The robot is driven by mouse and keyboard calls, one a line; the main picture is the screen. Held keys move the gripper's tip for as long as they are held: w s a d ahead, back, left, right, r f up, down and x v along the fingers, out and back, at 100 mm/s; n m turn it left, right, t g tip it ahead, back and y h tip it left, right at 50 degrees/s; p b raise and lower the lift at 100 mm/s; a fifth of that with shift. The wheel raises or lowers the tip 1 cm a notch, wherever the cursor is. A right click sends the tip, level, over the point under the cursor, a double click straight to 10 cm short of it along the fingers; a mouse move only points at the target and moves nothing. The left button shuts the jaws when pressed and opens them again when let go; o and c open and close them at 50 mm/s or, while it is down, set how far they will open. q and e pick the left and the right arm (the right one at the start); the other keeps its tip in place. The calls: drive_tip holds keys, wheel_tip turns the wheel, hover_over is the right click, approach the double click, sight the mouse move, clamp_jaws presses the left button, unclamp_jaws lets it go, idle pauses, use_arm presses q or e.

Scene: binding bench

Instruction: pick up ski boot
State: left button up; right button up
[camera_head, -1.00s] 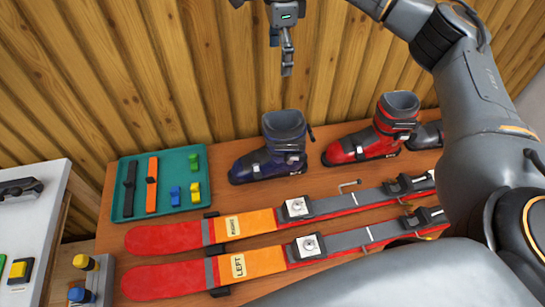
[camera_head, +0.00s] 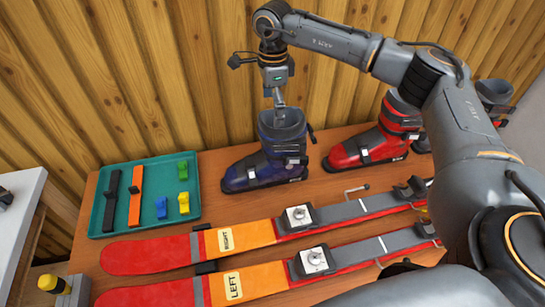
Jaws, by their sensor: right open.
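A dark blue ski boot (camera_head: 262,165) with a grey cuff stands upright at the back of the wooden bench, toe to the left. A red ski boot (camera_head: 370,147) stands to its right, and a dark grey boot (camera_head: 494,97) is partly hidden behind my right arm. My right gripper (camera_head: 279,108) points down at the top of the blue boot's cuff. It is open, with its fingertips at or just over the cuff opening; I cannot tell whether they touch it. My left gripper does not show.
Two red and orange skis, marked RIGHT (camera_head: 190,247) and LEFT (camera_head: 199,289), lie in front of the boots. A teal tray (camera_head: 152,215) with straps and small blocks lies left. A hex key (camera_head: 357,190) lies near the skis. A wooden wall stands close behind.

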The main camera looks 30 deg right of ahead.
sight(272, 125)
wheel_tip(272, 125, down, 7)
drive_tip(key=p, duration=0.2)
drive_tip(key=shift+a+r, duration=0.1)
drive_tip(key=shift+r, duration=0.05)
drive_tip(key=c, duration=1.4)
drive_tip(key=shift+r, duration=0.1)
drive_tip(key=shift+c, duration=0.3)
drive_tip(key=shift+r, duration=0.15)
